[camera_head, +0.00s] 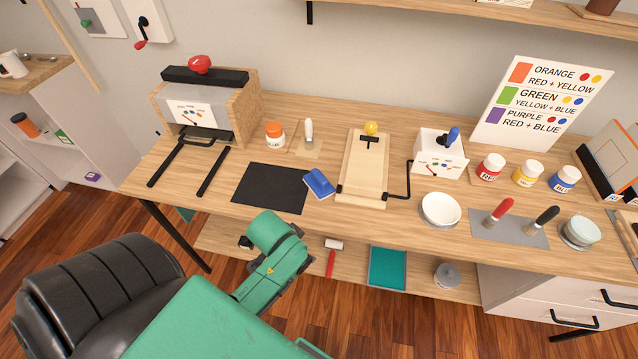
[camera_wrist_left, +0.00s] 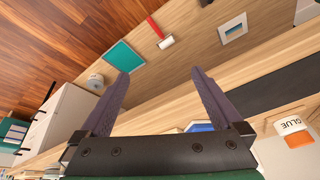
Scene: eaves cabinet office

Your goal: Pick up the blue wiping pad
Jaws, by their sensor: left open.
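The blue wiping pad (camera_head: 319,183) lies on the desk top near its front edge, between the black mat (camera_head: 271,187) and the wooden board with a yellow knob (camera_head: 364,166). In the left wrist view the pad (camera_wrist_left: 200,126) shows only in part, behind the gripper's base. My left gripper (camera_wrist_left: 160,74) is open and empty, and nothing is between its fingers. In the head view my green left arm is in front of the desk, below the pad; its fingers are mostly hidden there. My right gripper is in neither view.
A glue jar (camera_head: 274,134) stands behind the black mat. A white bowl (camera_head: 440,210) and paint jars (camera_head: 489,168) stand to the right. The lower shelf (camera_head: 345,260) holds a red-handled tool (camera_head: 331,258) and a teal tray (camera_head: 388,268). A black chair (camera_head: 95,290) is at left.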

